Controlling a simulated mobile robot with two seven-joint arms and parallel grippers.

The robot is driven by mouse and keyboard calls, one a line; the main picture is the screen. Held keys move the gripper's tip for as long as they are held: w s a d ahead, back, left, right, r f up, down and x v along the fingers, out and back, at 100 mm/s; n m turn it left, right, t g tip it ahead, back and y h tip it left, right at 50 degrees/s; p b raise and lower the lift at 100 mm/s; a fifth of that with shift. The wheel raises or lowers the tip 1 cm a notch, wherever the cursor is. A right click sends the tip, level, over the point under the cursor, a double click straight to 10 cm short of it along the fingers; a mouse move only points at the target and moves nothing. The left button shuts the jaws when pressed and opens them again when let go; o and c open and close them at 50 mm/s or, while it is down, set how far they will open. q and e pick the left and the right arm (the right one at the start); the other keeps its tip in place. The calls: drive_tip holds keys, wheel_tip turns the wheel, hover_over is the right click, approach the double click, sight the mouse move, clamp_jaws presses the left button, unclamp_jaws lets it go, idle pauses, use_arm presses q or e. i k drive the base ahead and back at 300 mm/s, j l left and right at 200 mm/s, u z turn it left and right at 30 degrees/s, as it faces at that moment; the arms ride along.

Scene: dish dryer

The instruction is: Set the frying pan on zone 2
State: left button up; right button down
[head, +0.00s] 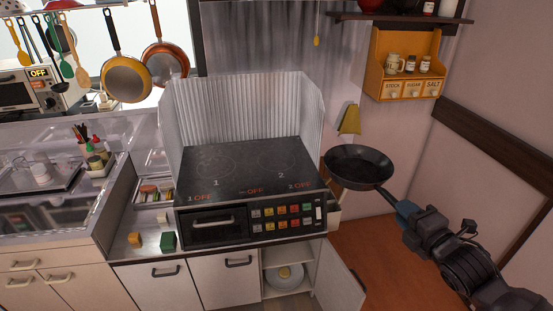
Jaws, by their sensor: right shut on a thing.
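A black frying pan (358,165) is held in the air to the right of the stove. My right gripper (404,212) is shut on the pan's handle, and the pan looks roughly level. The black stove top (240,176) has two marked rings. Zone 2 (281,166) is the right ring, bare and nearer the pan. Zone 1 (215,181) is the left ring, also bare. The pan is apart from the stove and just beyond its right edge. My left gripper is not in the view.
A corrugated metal guard (240,112) stands around the stove's back and sides. An open cabinet door (340,278) juts out below. A spice shelf (405,67) hangs at upper right.

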sight(279, 171)
drive_tip(key=i+j, duration=1.15)
drive_tip(key=i, duration=0.15)
